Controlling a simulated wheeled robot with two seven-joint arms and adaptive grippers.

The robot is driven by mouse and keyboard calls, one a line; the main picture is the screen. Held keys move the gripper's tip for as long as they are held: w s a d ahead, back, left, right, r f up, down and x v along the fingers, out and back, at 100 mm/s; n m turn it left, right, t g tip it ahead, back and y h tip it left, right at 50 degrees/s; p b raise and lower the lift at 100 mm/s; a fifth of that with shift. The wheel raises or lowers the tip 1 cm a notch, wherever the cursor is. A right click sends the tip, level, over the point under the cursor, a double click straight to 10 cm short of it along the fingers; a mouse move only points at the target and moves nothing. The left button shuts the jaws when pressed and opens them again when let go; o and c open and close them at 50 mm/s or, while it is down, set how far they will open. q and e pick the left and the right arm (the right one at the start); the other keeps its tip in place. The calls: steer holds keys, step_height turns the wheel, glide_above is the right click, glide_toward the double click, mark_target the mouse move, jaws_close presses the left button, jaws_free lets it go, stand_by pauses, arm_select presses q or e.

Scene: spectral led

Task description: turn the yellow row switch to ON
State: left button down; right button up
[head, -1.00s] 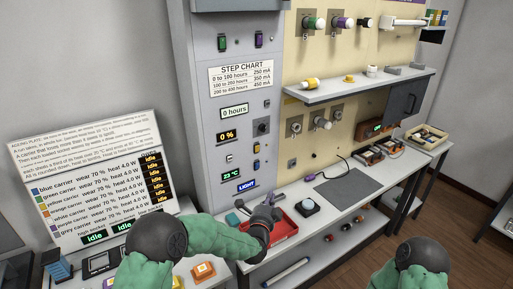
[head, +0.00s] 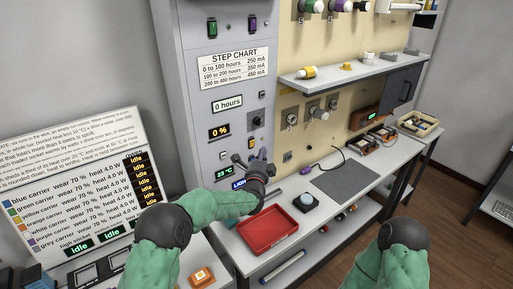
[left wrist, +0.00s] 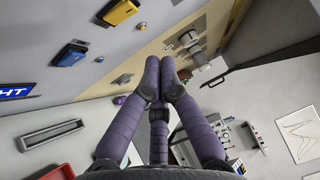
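The yellow switch (head: 252,143) is on the lower part of the tall grey panel, and it shows at the top of the left wrist view (left wrist: 118,12). A blue switch (left wrist: 70,53) sits beside it there. In the head view my left gripper hides the area just below the yellow switch. My left gripper (head: 260,154) is in front of the lower panel, near the LIGHT sign. In the left wrist view its purple fingers (left wrist: 160,66) converge with their tips close together, nothing held between them. They appear apart from both switches. My right gripper is out of view.
A grey mat (head: 345,179) lies further right. A shelf (head: 352,72) juts out from the beige panel.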

mark_target(252, 143)
arm_select(q)
steer(key=w, duration=0.1)
steer(key=w+a, duration=0.1)
steer(key=w, duration=0.1)
steer(key=w+a+b, duration=0.1)
steer(key=shift+w+r, duration=0.2)
steer(key=shift+r, duration=0.2)
steer(key=n+g+p, duration=0.1)
steer(key=p, duration=0.2)
steer(key=w+a+r+n+g+p, duration=0.1)
steer(key=p, duration=0.3)
steer(key=shift+r, duration=0.25)
steer(key=shift+n+g+p, duration=0.3)
steer(key=shift+n+p, duration=0.1)
steer(key=shift+p, duration=0.45)
steer(key=shift+w+f, duration=0.1)
